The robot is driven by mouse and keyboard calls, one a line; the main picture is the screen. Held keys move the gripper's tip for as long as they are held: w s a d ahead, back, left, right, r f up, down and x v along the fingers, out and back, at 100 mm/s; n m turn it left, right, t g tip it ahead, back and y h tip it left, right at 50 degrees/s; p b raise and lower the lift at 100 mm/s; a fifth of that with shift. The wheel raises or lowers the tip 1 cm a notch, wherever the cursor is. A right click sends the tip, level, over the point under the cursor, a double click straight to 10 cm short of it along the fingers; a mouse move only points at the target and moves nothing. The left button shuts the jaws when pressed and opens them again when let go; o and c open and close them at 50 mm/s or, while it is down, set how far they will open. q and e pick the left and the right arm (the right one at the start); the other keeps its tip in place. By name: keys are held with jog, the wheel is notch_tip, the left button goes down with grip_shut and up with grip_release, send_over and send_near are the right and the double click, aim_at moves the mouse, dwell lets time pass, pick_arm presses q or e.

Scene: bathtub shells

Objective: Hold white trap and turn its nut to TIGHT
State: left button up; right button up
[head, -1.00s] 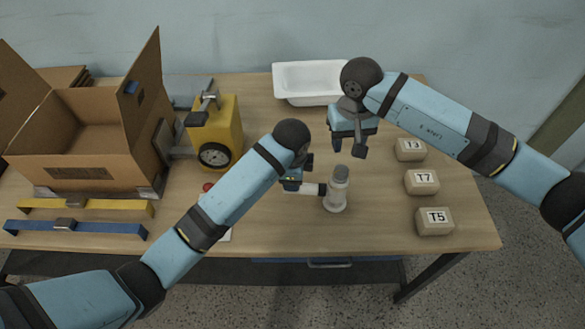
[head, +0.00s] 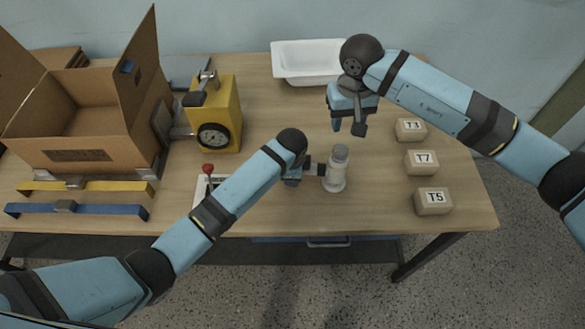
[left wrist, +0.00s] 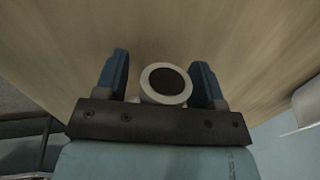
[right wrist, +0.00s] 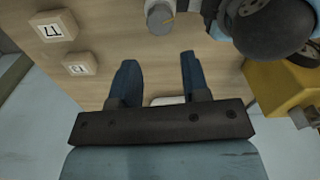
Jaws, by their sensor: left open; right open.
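The white trap (head: 335,174) stands upright on the workbench, with a grey nut (head: 340,152) on top and a side pipe to its left. My left gripper (head: 318,168) is open at the side pipe, close to the trap's body. In the left wrist view the round pipe end (left wrist: 166,84) sits between the open fingers, with gaps on both sides. My right gripper (head: 349,129) is open and empty, above the bench behind the trap. The right wrist view shows the trap's top (right wrist: 158,17) beyond the fingertips. Any mark on the nut is too small to read.
Blocks marked T3 (head: 411,130), T7 (head: 421,162) and T5 (head: 433,201) stand right of the trap. A white tub (head: 306,76) lies at the back. A yellow gauge device (head: 225,105) and an open cardboard box (head: 80,148) stand left.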

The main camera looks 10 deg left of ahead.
pick_arm(q)
jog(key=c, duration=1)
jog(key=shift+c, duration=0.4)
pick_arm(e)
jog(key=shift+o, duration=0.6)
jog(key=o, duration=0.3)
jog(key=shift+f, duration=0.1)
jog(key=m+t+y, duration=0.6)
jog(key=m+y, duration=1.1)
jog(key=m, duration=0.7)
send_near(340, 152)
jog(key=w, duration=0.1)
jog(key=shift+m, duration=0.3)
jog(key=x, duration=1.1)
jog(key=shift+w+a+f, duration=0.1)
jog(key=shift+a+f, duration=0.1)
jog(key=shift+a, duration=0.05)
